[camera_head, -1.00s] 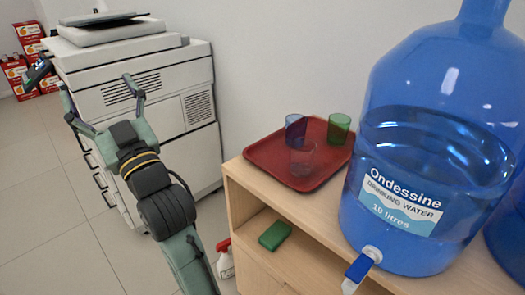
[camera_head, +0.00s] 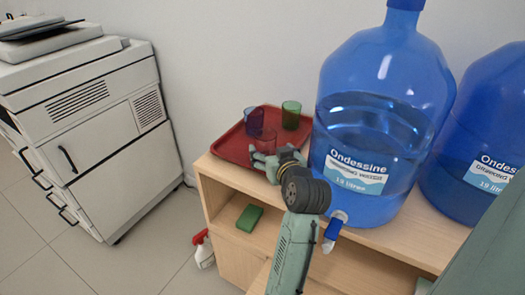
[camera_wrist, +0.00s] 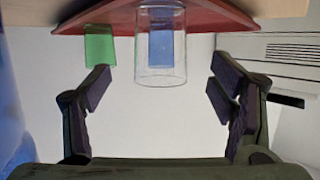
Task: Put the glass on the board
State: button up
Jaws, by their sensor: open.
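A clear glass (camera_head: 266,140) stands upright near the front of a red tray (camera_head: 232,150), beside a blue glass (camera_head: 253,119) and a green glass (camera_head: 291,113). My gripper (camera_head: 264,163) is open and empty at the tray's front edge, just in front of the clear glass. In the wrist view, which is upside down, the clear glass (camera_wrist: 160,72) appears centred between the spread fingers (camera_wrist: 160,86), with the blue glass (camera_wrist: 161,45) behind it and the green glass (camera_wrist: 99,45) to the left. I see no separate board.
The tray lies on a wooden shelf unit (camera_head: 218,170) against the wall. Large blue water bottles (camera_head: 365,125) stand close to the right of it. A green block (camera_head: 249,218) lies on the lower shelf. A printer (camera_head: 85,120) and a spray bottle (camera_head: 203,250) are left.

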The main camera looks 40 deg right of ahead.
aim_at(269, 148)
jog(key=shift+x, duration=0.9)
jog(key=x, duration=0.1)
jog(key=b+x, duration=0.1)
jog(key=x, duration=0.1)
jog(key=b+x, duration=0.1)
jog(key=shift+d+f, duration=0.1)
jog(key=shift+f, duration=0.2)
jog(key=shift+w+d, duration=0.15)
jog(key=shift+w, duration=0.35)
jog(key=shift+c, duration=0.3)
jog(key=c, duration=1.4)
jog(key=shift+r, duration=0.1)
jog(key=shift+c, duration=0.2)
